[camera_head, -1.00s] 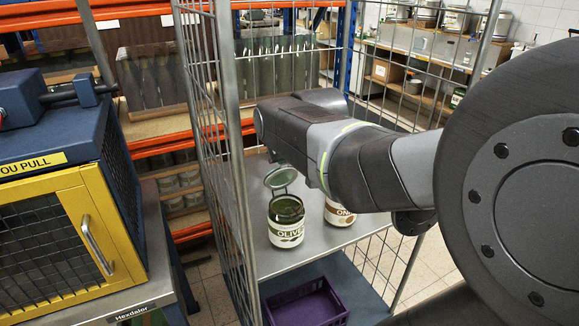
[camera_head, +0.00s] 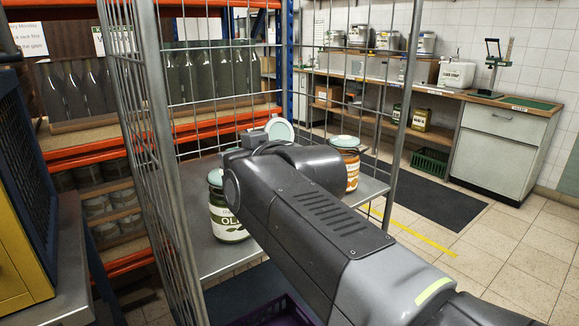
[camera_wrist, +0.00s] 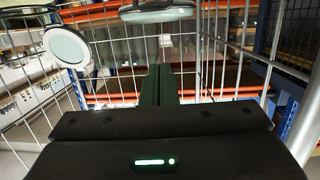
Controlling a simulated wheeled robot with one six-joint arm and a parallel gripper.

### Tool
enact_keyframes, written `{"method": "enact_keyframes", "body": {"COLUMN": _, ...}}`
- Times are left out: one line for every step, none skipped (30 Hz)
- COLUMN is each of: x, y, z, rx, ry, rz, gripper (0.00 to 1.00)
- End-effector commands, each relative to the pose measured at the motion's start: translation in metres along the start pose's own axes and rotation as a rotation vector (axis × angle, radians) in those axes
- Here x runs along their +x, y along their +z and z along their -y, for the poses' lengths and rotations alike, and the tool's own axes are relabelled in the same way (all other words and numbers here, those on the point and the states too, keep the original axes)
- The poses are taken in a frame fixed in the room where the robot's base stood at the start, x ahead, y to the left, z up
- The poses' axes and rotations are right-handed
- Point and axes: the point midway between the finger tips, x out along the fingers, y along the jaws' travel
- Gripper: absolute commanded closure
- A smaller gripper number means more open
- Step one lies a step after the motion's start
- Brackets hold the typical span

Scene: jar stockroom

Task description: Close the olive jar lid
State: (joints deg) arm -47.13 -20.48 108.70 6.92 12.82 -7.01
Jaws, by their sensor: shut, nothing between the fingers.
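The olive jar (camera_head: 229,222) stands upright on the grey cart shelf in the head view, its right side hidden behind my arm. A pale round lid (camera_head: 281,130) stands raised and tilted behind my wrist. It seems to be the olive jar's lid, but the hinge is hidden. In the wrist view, my gripper (camera_wrist: 160,70) has its dark fingers shut together and empty. A round pale disc (camera_wrist: 67,45) is to their left and a grey-green rim (camera_wrist: 160,12) is beyond the tips. I cannot tell which jar each belongs to, or whether the fingers touch anything.
A second jar (camera_head: 346,165) with a teal lid and orange label stands right of my arm. Wire mesh (camera_head: 150,120) encloses the cart's side and back. A purple crate (camera_head: 270,312) is below the shelf, and a blue-and-yellow cabinet (camera_head: 20,220) stands at left.

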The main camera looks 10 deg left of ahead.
Motion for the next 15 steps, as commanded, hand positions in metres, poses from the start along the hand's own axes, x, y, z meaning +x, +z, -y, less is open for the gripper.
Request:
{"method": "enact_keyframes", "body": {"x": -0.001, "y": 0.012, "z": 0.000, "rx": 0.000, "ry": 0.001, "rz": -0.032, "gripper": 1.00}}
{"method": "enact_keyframes", "body": {"x": -0.002, "y": 0.013, "z": 0.000, "rx": 0.000, "ry": 0.001, "rz": -0.038, "gripper": 1.00}}
{"method": "enact_keyframes", "body": {"x": -0.003, "y": 0.015, "z": 0.000, "rx": -0.001, "ry": 0.000, "rz": -0.034, "gripper": 1.00}}
{"method": "enact_keyframes", "body": {"x": -0.003, "y": 0.017, "z": 0.000, "rx": -0.001, "ry": 0.000, "rz": -0.034, "gripper": 1.00}}
{"method": "enact_keyframes", "body": {"x": -0.004, "y": 0.019, "z": 0.000, "rx": -0.001, "ry": 0.000, "rz": -0.034, "gripper": 1.00}}
{"method": "enact_keyframes", "body": {"x": -0.005, "y": 0.021, "z": 0.000, "rx": -0.002, "ry": 0.000, "rz": -0.032, "gripper": 1.00}}
{"method": "enact_keyframes", "body": {"x": -0.006, "y": 0.024, "z": 0.000, "rx": -0.001, "ry": 0.000, "rz": -0.032, "gripper": 1.00}}
{"method": "enact_keyframes", "body": {"x": -0.007, "y": 0.025, "z": 0.000, "rx": -0.001, "ry": 0.000, "rz": -0.032, "gripper": 1.00}}
{"method": "enact_keyframes", "body": {"x": -0.007, "y": 0.028, "z": 0.000, "rx": -0.001, "ry": 0.000, "rz": -0.032, "gripper": 1.00}}
{"method": "enact_keyframes", "body": {"x": -0.008, "y": 0.030, "z": 0.000, "rx": -0.001, "ry": 0.000, "rz": -0.032, "gripper": 1.00}}
{"method": "enact_keyframes", "body": {"x": -0.008, "y": 0.033, "z": 0.000, "rx": -0.001, "ry": 0.000, "rz": -0.031, "gripper": 1.00}}
{"method": "enact_keyframes", "body": {"x": -0.009, "y": 0.035, "z": 0.000, "rx": 0.000, "ry": 0.000, "rz": -0.031, "gripper": 1.00}}
{"method": "enact_keyframes", "body": {"x": -0.009, "y": 0.037, "z": 0.000, "rx": 0.000, "ry": 0.000, "rz": -0.030, "gripper": 1.00}}
{"method": "enact_keyframes", "body": {"x": -0.009, "y": 0.038, "z": 0.000, "rx": 0.000, "ry": 0.000, "rz": -0.030, "gripper": 1.00}}
{"method": "enact_keyframes", "body": {"x": -0.010, "y": 0.040, "z": 0.000, "rx": 0.000, "ry": 0.000, "rz": -0.029, "gripper": 1.00}}
